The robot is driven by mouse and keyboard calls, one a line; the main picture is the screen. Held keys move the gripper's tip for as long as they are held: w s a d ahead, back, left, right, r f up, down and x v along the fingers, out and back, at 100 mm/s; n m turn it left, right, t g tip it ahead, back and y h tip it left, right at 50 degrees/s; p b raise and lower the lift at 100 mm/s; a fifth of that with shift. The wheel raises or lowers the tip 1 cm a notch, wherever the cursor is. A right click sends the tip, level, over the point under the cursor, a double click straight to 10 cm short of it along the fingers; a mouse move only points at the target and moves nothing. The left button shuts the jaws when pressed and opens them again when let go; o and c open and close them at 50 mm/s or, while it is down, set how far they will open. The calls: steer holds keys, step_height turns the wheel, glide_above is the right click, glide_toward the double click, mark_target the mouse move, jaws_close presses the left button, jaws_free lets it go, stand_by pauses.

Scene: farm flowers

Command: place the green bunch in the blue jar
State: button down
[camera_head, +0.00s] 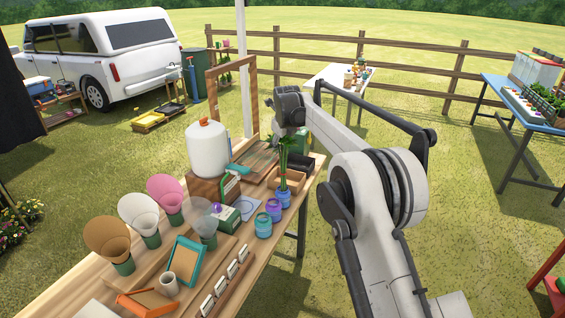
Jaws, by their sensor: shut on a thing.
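The green bunch (285,160) stands upright, its long stems reaching down to the mouth of the blue jar (284,199), the farthest of three small jars. I cannot tell whether the stem ends are inside the jar or just in front of or above it. My gripper (287,138) is at the top of the bunch, shut on it, pointing down over the table; its fingers are small and partly hidden by leaves and wrist.
Brown, white and pink cones (165,192) stand at the left. A white dispenser (207,150), a green-and-white box (226,218) and a teal frame (184,262) are left of the jars. A wooden tray (290,182) is behind them. The table's right edge is close to the jars.

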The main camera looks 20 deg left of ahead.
mark_target(282, 153)
steer(key=shift+f+p, duration=0.3)
steer(key=shift+f, duration=2.15)
steer(key=c, duration=0.8)
jaws_free()
steer(key=shift+f, duration=0.1)
steer(key=b+v, duration=0.1)
steer(key=v, duration=1.1)
steer(key=shift+b, duration=0.35)
